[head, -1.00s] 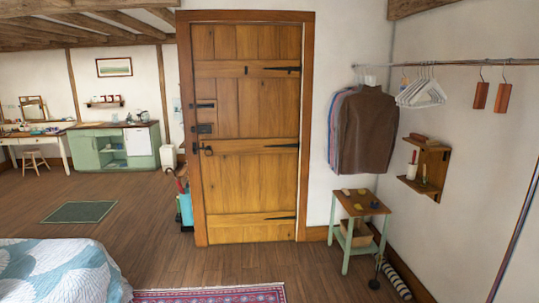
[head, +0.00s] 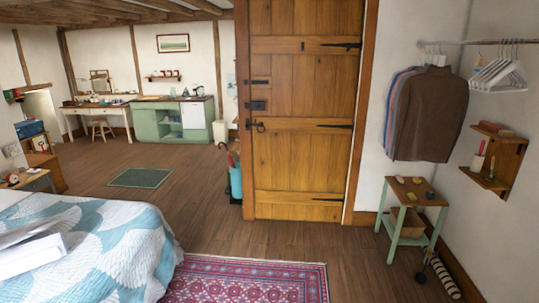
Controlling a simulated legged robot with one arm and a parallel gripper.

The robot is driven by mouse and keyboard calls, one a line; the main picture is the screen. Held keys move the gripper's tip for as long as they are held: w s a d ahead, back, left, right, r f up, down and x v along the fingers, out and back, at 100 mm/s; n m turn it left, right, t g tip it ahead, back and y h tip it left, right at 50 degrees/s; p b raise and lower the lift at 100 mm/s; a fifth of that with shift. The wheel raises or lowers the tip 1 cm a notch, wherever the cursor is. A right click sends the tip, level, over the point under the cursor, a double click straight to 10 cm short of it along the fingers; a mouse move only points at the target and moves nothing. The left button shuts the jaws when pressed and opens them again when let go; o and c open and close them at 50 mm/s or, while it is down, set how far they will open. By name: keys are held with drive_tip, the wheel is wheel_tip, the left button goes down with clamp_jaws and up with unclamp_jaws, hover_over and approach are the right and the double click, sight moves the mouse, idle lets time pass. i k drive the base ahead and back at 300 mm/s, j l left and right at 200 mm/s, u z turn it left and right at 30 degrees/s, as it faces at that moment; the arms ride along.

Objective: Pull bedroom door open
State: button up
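The bedroom door (head: 303,165) is a plank door of orange-brown wood in a wooden frame, in the middle right of the head view. It looks shut in its frame. Black strap hinges (head: 333,126) run along its right side. A dark ring handle (head: 259,127) sits on its left side, below a black lock plate (head: 257,106) and a bolt. My gripper is not in view, so its state and its place relative to the handle do not show.
A bed (head: 90,250) fills the lower left, with a red patterned rug (head: 245,282) beside it. A teal bin (head: 235,183) stands just left of the door. A small green-legged table (head: 415,192) stands to its right. Bare floor lies before the door.

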sight(308, 52)
drive_tip(key=i+j+u, duration=0.35)
drive_tip(key=i, duration=0.5)
drive_tip(key=i+u, duration=0.35)
drive_tip(key=i, duration=0.55)
drive_tip(key=i+j, duration=0.1)
drive_tip(key=i, duration=1.85)
drive_tip(key=i+z, duration=0.3)
drive_tip(key=i, duration=0.2)
drive_tip(key=i+j+z, duration=0.2)
drive_tip(key=i+z, duration=0.15)
drive_tip(key=i, duration=0.15)
drive_tip(key=i+j+z, duration=0.3)
drive_tip(key=i, duration=0.15)
